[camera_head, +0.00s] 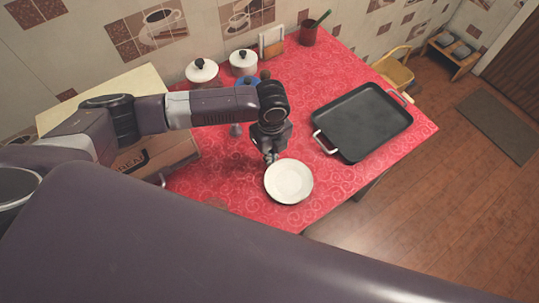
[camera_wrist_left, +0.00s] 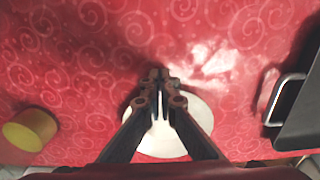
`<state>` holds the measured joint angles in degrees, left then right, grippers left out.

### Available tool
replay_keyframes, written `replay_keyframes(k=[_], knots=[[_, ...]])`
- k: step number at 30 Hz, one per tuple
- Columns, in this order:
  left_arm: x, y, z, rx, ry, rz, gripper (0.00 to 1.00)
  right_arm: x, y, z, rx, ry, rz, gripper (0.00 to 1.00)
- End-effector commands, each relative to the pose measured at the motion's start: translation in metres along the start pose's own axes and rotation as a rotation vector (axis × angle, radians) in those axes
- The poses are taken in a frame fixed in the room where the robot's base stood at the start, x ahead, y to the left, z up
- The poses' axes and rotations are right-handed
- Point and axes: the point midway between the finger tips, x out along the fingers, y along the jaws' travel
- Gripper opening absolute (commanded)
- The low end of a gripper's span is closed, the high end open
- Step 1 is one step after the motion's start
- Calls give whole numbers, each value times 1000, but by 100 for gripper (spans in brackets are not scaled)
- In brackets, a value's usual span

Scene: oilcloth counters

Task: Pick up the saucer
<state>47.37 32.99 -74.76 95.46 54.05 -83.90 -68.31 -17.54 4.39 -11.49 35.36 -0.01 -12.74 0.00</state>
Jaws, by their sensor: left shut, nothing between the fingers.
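The saucer (camera_head: 289,181) is a round white dish lying flat on the red patterned counter, near its front edge. My left gripper (camera_head: 271,157) is at the saucer's far rim in the head view, pointing down. In the left wrist view the saucer (camera_wrist_left: 190,133) is below and partly behind the fingers. The left gripper (camera_wrist_left: 160,76) has its fingertips together with nothing between them. I cannot tell whether the fingertips touch the rim. My right gripper is in neither view.
A black roasting pan (camera_head: 362,122) with light handles stands to the right on the red counter (camera_head: 230,195). White lidded pots (camera_head: 202,72) and a dark red cup (camera_head: 308,36) stand at the back. A yellowish round object (camera_wrist_left: 30,130) lies left in the wrist view.

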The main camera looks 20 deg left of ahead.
Motion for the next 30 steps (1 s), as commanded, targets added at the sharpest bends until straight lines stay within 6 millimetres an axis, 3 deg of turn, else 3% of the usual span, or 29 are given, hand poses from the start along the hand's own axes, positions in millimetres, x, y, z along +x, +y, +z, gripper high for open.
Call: replay_keyframes(k=[6, 12, 17, 30], knots=[[-8, 0, -54, 6, 10, 3, 0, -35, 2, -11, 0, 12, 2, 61], [-4, 0, -96, 4, 6, 1, 0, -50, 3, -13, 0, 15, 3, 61], [-2, 0, -105, 1, 4, 0, 0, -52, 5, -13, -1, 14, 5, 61], [-8, -1, -104, 1, 4, -2, 0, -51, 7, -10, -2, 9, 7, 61]])
